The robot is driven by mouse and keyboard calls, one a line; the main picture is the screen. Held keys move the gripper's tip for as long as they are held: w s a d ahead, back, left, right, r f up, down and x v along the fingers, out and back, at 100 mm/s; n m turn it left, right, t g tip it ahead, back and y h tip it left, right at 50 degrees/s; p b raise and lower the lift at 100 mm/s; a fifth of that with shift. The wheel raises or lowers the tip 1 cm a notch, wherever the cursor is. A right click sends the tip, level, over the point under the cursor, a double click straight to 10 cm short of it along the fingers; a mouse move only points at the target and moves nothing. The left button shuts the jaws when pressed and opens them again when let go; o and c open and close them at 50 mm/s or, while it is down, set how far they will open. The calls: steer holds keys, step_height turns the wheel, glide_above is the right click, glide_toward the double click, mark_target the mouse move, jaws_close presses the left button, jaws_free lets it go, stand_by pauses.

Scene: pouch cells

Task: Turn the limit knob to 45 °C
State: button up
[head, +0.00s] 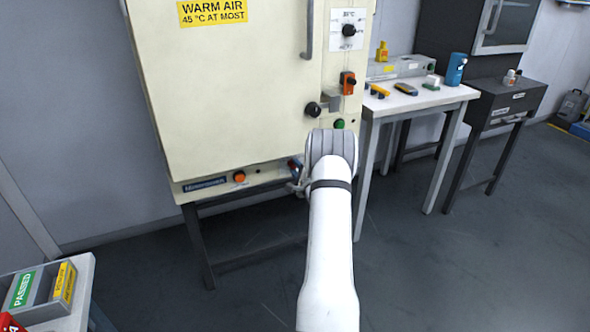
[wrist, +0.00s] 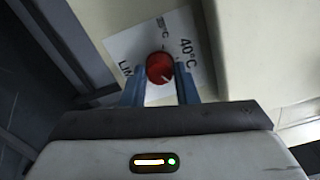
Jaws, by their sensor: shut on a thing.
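The limit knob (wrist: 160,68) is red and round and sits on a white label plate in the wrist view. The plate reads "40°C" to the right of the knob; another marking above it is blurred, and part of "LIM" shows at the left. A pale pointer line on the knob slants toward the lower right. My gripper (wrist: 160,84) has its blue fingers on either side of the knob, shut on it. In the head view, my gripper (head: 296,174) is at the lower right front of the cream warm-air cabinet (head: 230,110); my arm hides most of the knob area.
The cabinet bears a yellow "45 °C AT MOST" sign (head: 212,11). An orange button (head: 239,177), a black knob (head: 314,109) and a green button (head: 339,124) are near my gripper. A white table (head: 440,97) with small items stands at right. Floor at lower right is clear.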

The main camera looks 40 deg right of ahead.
steer(key=shift+w+a+r, duration=0.1)
steer(key=shift+r, duration=0.05)
steer(key=o, duration=0.8)
steer(key=shift+c, duration=0.2)
steer(key=shift+o, duration=1.2)
steer(key=shift+s, duration=0.2)
steer(key=p+v, duration=0.1)
steer(key=v, duration=0.6)
steer(key=shift+s, duration=0.25)
